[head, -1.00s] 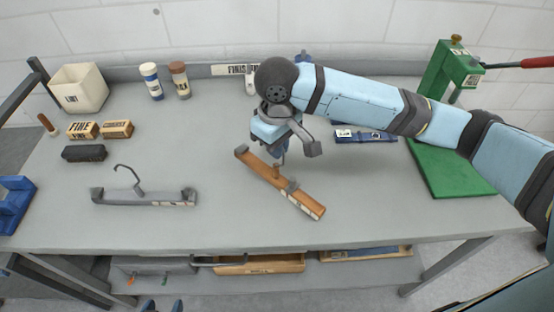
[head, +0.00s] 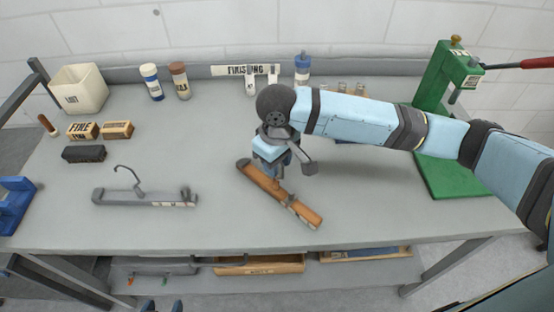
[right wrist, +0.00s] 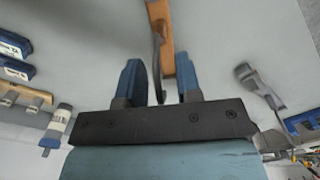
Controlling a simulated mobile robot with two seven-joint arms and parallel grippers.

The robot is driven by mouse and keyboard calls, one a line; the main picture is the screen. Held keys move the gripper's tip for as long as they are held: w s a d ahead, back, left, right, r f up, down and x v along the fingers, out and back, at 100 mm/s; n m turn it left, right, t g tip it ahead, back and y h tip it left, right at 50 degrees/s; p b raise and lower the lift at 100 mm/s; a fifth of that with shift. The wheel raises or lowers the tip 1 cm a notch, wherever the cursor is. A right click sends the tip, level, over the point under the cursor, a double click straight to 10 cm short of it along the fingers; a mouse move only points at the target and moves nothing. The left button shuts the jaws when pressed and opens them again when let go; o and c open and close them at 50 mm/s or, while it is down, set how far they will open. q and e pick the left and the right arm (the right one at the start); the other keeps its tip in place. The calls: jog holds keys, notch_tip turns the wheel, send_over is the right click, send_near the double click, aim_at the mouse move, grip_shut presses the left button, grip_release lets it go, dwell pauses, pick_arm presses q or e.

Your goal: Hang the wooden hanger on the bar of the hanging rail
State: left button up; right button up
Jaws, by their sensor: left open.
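The wooden hanger (head: 299,208) lies diagonally on the grey workbench in the head view. My right gripper (head: 270,172) is down over its far half and hides its hook there. In the right wrist view, the right gripper (right wrist: 157,65) has its two blue fingers apart. The thin hook (right wrist: 156,75) shows between them, with gaps at its sides, and the hanger's wooden bar (right wrist: 164,38) lies beyond. The fingertips of my left gripper (head: 163,304) show apart and empty at the bottom edge, in front of the bench.
A grey hanger (head: 145,198) lies on the bench to the left. A dark bar (head: 18,93) shows at the left edge. A green press (head: 445,120) stands at the right. The front middle of the bench is clear.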

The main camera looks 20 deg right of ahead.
notch_tip(320, 180, up, 12)
jog(key=shift+r, duration=0.15)
dwell(0.5)
dwell(0.4)
